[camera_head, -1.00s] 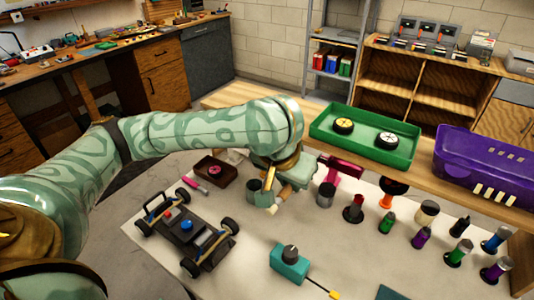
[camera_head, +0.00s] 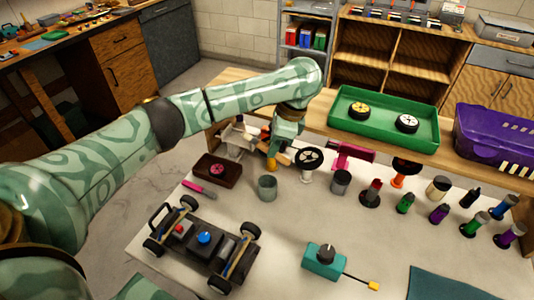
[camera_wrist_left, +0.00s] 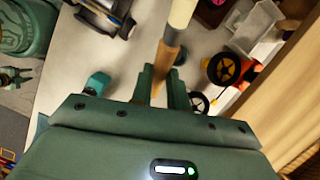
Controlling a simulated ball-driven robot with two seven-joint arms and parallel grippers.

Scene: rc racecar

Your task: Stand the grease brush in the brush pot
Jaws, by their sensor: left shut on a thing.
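The brush pot, an open grey cup (camera_head: 267,189), stands upright on the light mat in the head view. My left gripper (camera_head: 275,155) is behind and slightly right of the pot, apart from it in the picture. It is shut on the grease brush (camera_head: 284,158), which is largely hidden by the gripper there. In the left wrist view the brush (camera_wrist_left: 167,62) shows a wooden handle between the two fingers (camera_wrist_left: 162,88) and a cream part beyond. I see nothing standing in the pot. My right gripper is not in view.
A black wheel on a white stand (camera_head: 308,160) is close right of the gripper. A dark box (camera_head: 218,170), a pink tool (camera_head: 198,187) and the car chassis (camera_head: 200,243) lie left and in front. A grey can (camera_head: 341,182) and several bottles stand right.

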